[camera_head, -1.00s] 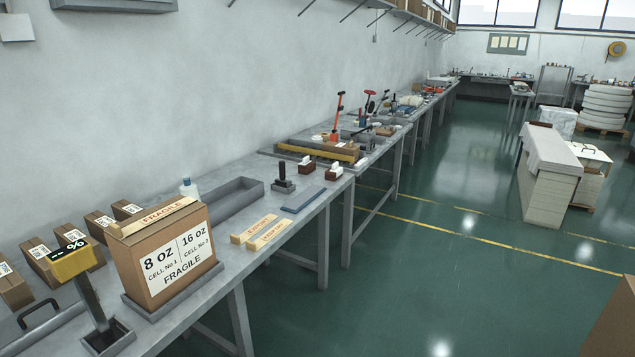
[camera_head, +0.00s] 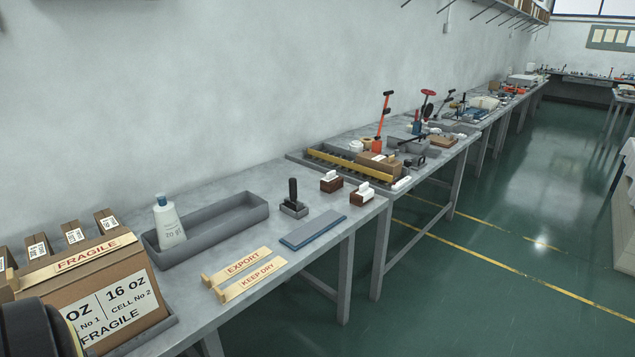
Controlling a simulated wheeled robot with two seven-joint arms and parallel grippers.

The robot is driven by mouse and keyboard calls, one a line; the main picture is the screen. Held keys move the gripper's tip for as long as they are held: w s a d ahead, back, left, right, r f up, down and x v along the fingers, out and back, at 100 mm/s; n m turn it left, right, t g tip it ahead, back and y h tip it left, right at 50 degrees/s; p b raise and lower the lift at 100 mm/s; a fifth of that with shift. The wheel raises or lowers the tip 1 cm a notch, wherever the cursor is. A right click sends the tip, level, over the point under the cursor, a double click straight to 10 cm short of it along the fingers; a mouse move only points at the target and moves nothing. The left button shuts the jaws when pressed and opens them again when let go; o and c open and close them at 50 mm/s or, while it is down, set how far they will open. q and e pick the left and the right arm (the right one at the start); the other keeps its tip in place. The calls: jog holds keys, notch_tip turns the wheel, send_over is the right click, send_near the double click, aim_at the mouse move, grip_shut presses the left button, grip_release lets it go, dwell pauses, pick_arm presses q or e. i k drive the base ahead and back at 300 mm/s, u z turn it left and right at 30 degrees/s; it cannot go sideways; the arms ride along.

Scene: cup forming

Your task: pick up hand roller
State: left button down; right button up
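No hand roller can be made out for certain. A small tool with an upright black handle (camera_head: 293,191) stands in a small grey holder (camera_head: 295,210) on the near bench; its lower part is hidden, so I cannot tell whether it is a roller. Farther along, an orange upright tool (camera_head: 382,121) and a tool with a red top (camera_head: 424,108) stand among other small tools, too small to tell apart. Neither of my grippers is in view. A dark rounded part at the lower left corner is probably of my own arm.
A FRAGILE carton (camera_head: 110,300) stands at the lower left. A grey trough (camera_head: 225,232) with a white bottle (camera_head: 167,222) lies behind EXPORT and KEEP DRY stencils (camera_head: 245,278). A blue-grey flat block (camera_head: 313,232) and two wooden-based stamps (camera_head: 352,193) are near the bench's end. Green floor is free at right.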

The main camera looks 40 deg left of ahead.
aim_at(292, 181)
jog(key=u, duration=0.55)
jog(key=i, duration=1.55)
jog(key=u, duration=1.15)
